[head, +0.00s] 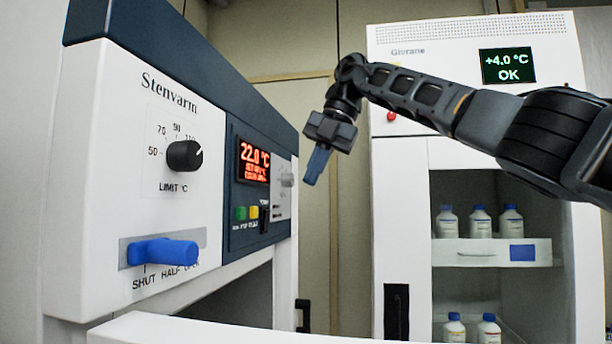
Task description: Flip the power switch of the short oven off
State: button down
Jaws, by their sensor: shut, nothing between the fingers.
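The oven (95,100), marked Stenvarm, fills the left side with its white and dark blue front. Its lit red display (254,162) reads 22.0 °C. Below the display is a small black switch (264,218), to the right of a green and a yellow button; its label and position are too small to read. My gripper (312,182) is shut and empty, with its blue fingers pointing down. In the picture it is up and to the right of the switch, apart from the oven front.
The oven front also bears a black limit knob (184,155), a blue lever (162,252) that sticks out, and a small grey knob (287,180). A white panel (220,332) crosses the bottom foreground. A fridge (400,200) with several bottles stands at right behind my arm.

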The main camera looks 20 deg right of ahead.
aim_at(267, 220)
jog(key=w+a+f+p, duration=0.2)
jog(key=w+a+f, duration=0.2)
jog(key=a+f, duration=0.1)
jog(key=shift+a+f+p, duration=0.3)
jog(key=shift+a+f, duration=0.05)
jog(key=shift+f, duration=0.45)
jog(key=shift+b, duration=0.45)
